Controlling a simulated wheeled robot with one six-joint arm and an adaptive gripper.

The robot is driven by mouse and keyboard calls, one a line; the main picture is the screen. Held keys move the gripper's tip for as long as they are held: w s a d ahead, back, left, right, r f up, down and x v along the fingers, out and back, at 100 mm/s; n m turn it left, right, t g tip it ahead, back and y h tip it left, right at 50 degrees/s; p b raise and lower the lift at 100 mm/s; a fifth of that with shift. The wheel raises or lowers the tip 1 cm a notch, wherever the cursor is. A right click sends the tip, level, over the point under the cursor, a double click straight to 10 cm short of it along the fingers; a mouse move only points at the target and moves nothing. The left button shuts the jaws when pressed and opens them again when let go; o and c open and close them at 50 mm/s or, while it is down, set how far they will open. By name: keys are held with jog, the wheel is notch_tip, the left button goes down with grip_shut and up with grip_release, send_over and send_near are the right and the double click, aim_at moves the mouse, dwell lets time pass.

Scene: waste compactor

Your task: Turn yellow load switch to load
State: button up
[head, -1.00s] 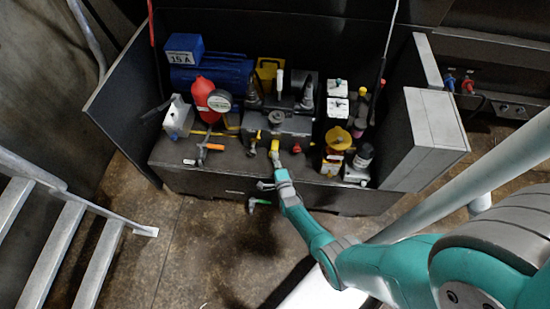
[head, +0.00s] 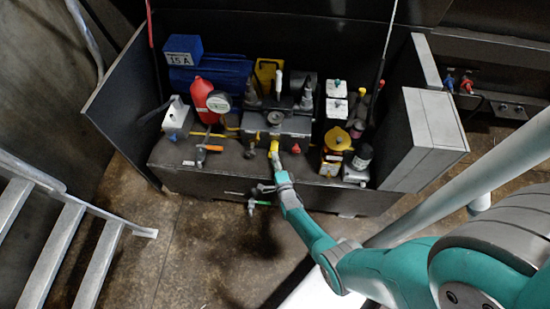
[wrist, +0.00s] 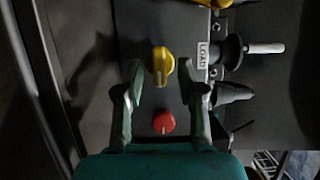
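The yellow load switch (wrist: 162,64) is a round knob on a dark panel in the wrist view. Its grip bar runs roughly up and down in that picture. A white LOAD label (wrist: 203,55) is on the panel to its right. My gripper (wrist: 163,70) is open, one finger on each side of the switch, with visible gaps. Whether the fingertips are level with the knob in depth cannot be told. In the head view, my gripper (head: 278,166) reaches the front of the unit, where the small yellow switch (head: 274,147) is partly confused with the fingers.
A red knob (wrist: 163,122) sits below the yellow one, between the fingers in the wrist view. Dark fittings (wrist: 230,92) stand close to the right finger. A red bottle (head: 203,92), blue motor (head: 220,72) and yellow-topped device (head: 337,139) flank the switch area.

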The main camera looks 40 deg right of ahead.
jog(key=v, duration=1.1)
jog(key=shift+d, duration=0.1)
jog(key=s+a+r+n+y, duration=0.3)
jog(key=s+a+r+n, duration=0.35)
jog(key=s, duration=0.25)
jog(key=s+a+r+n+y, duration=0.2)
jog(key=s+a+r+n, duration=0.45)
jog(key=s, duration=0.25)
jog(key=s+a+r+n+y, duration=0.2)
jog(key=s+r+n, duration=0.3)
jog(key=r, duration=0.6)
jog(key=s+a+r+n+y, duration=0.2)
jog(key=s+r+n, duration=0.3)
jog(key=r, duration=0.7)
jog(key=shift+s+a+n+g, duration=0.4)
jog(key=shift+a+n, duration=0.2)
jog(key=shift+a, duration=0.05)
